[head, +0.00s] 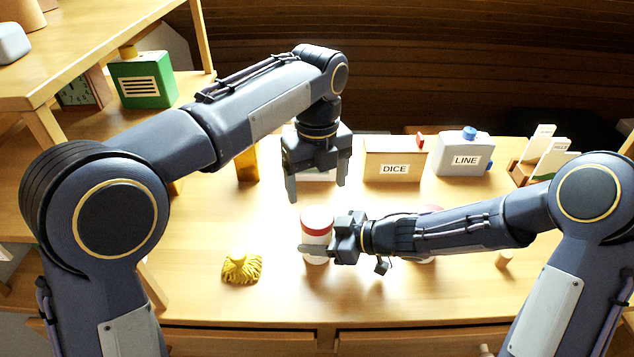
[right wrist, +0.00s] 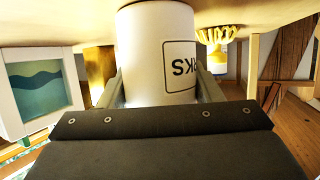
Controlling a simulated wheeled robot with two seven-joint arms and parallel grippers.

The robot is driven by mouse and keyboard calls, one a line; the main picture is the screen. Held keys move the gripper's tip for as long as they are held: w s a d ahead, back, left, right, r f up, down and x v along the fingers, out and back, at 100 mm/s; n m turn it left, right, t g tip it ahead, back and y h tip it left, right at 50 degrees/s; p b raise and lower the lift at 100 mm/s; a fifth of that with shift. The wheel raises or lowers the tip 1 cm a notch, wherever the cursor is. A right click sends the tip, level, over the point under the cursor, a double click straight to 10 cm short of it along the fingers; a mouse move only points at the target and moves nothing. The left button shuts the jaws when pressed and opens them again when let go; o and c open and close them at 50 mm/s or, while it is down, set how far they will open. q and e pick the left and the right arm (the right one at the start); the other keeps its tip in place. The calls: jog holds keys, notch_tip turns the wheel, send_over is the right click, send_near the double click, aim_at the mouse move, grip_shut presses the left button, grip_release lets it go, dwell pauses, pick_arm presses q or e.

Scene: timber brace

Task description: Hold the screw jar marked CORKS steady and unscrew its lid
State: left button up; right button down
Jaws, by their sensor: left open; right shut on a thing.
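In the head view, a white screw jar (head: 316,241) with a red lid (head: 317,217) stands upright on the table. My right gripper (head: 318,248) is shut on its body from the right. In the right wrist view the fingers (right wrist: 160,92) press on both sides of the jar (right wrist: 150,50), which appears upside down. Its label (right wrist: 182,66) is partly visible and shows letters that fit the end of CORKS. My left gripper (head: 318,187) points down, open and empty, above and slightly behind the lid, apart from it.
A second red-lidded jar (head: 432,209) is mostly hidden behind my right arm. A yellow mop-like thing (head: 241,269) lies left of the held jar. A small peg (head: 503,258) stands right. The DICE box (head: 394,160) and LINE can (head: 463,155) stand behind. The front middle is clear.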

aim_at(317, 216)
pick_arm(q)
jog(key=shift+f+m, duration=0.4)
jog(key=shift+f, duration=0.1)
notch_tip(317, 216, down, 7)
